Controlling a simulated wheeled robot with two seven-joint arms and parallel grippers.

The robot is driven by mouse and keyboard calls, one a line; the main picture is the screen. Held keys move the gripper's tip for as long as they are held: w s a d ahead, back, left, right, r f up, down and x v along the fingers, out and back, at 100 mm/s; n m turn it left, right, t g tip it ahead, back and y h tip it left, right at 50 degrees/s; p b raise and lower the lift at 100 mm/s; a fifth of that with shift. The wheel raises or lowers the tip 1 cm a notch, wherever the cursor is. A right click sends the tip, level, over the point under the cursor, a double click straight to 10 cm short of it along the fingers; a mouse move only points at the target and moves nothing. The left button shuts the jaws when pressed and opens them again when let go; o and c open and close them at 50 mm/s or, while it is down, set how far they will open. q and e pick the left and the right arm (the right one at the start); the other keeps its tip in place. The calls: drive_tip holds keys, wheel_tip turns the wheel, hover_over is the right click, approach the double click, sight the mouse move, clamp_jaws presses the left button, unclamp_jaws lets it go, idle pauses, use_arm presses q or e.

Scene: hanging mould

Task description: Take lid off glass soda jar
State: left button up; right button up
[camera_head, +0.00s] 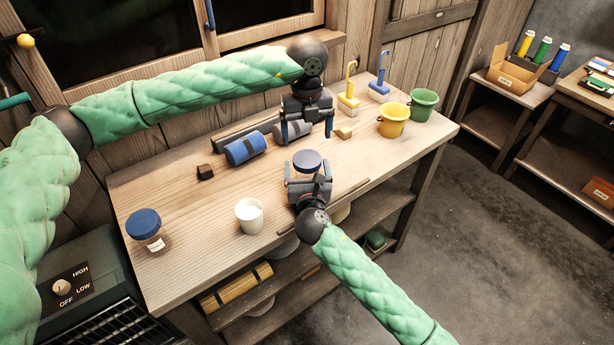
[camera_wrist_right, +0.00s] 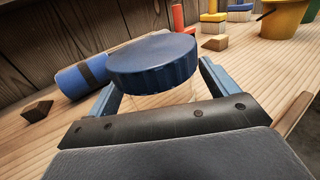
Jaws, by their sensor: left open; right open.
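A jar with a dark blue lid (camera_head: 307,158) stands upright on the wooden bench. My right gripper (camera_head: 308,170) is open, its fingers on either side of this jar. The right wrist view shows the ribbed blue lid (camera_wrist_right: 152,60) seated on the clear jar body (camera_wrist_right: 165,98); the lower body is hidden by the gripper. I cannot tell whether the fingers touch it. My left gripper (camera_head: 306,131) is open and empty, pointing down just behind and above the lid. A second jar with a blue lid (camera_head: 144,223) and a white label, its text unreadable, stands at the bench's left end.
A white cup (camera_head: 249,215) stands near the front edge. A blue roll (camera_head: 244,148), a grey roll (camera_head: 292,132) and a dark block (camera_head: 205,172) lie behind. Yellow (camera_head: 393,120) and green (camera_head: 423,104) buckets stand right. The front left of the bench is fairly clear.

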sight(307, 159)
drive_tip(key=c, duration=1.6)
use_arm(q)
drive_tip(key=shift+r, duration=0.2)
use_arm(e)
clamp_jaws()
use_arm(q)
drive_tip(key=m, duration=1.4)
drive_tip(key=shift+w+a+r, duration=0.1)
drive_tip(key=shift+a+r, duration=0.05)
drive_tip(key=shift+a, duration=0.2)
drive_tip(key=m, duration=0.4)
drive_tip(key=shift+m, duration=0.3)
drive_tip(key=m, duration=0.5)
drive_tip(key=shift+d+f+m, duration=0.1)
drive_tip(key=shift+f+m, duration=0.2)
drive_tip(key=m, duration=0.5)
drive_tip(key=shift+s+d, duration=0.15)
drive_tip(key=shift+s, duration=0.05)
drive_tip(key=m, duration=1.1)
drive_tip(key=shift+d, duration=0.1)
drive_tip(key=shift+f, duration=4)
